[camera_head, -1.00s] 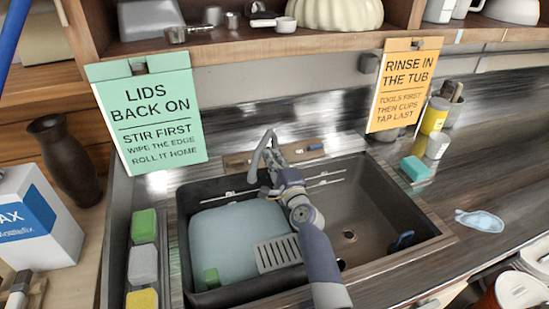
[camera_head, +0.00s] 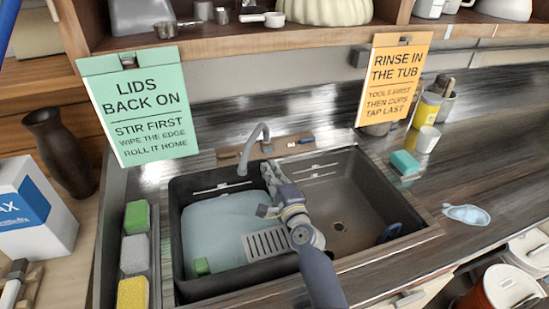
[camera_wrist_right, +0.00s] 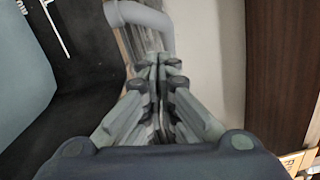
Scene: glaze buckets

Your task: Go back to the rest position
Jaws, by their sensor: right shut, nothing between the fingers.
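My right gripper (camera_head: 268,172) is over the divider of the dark double sink (camera_head: 350,190), just in front of the grey faucet (camera_head: 256,140). In the right wrist view the gripper's fingers (camera_wrist_right: 158,68) are pressed together with nothing between them. The curved faucet (camera_wrist_right: 150,18) shows just beyond the fingertips there; I cannot tell the exact gap. My left gripper is in neither view.
Sponges (camera_head: 135,255) line the left edge. Two signs (camera_head: 145,110) hang from the shelf (camera_head: 245,42).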

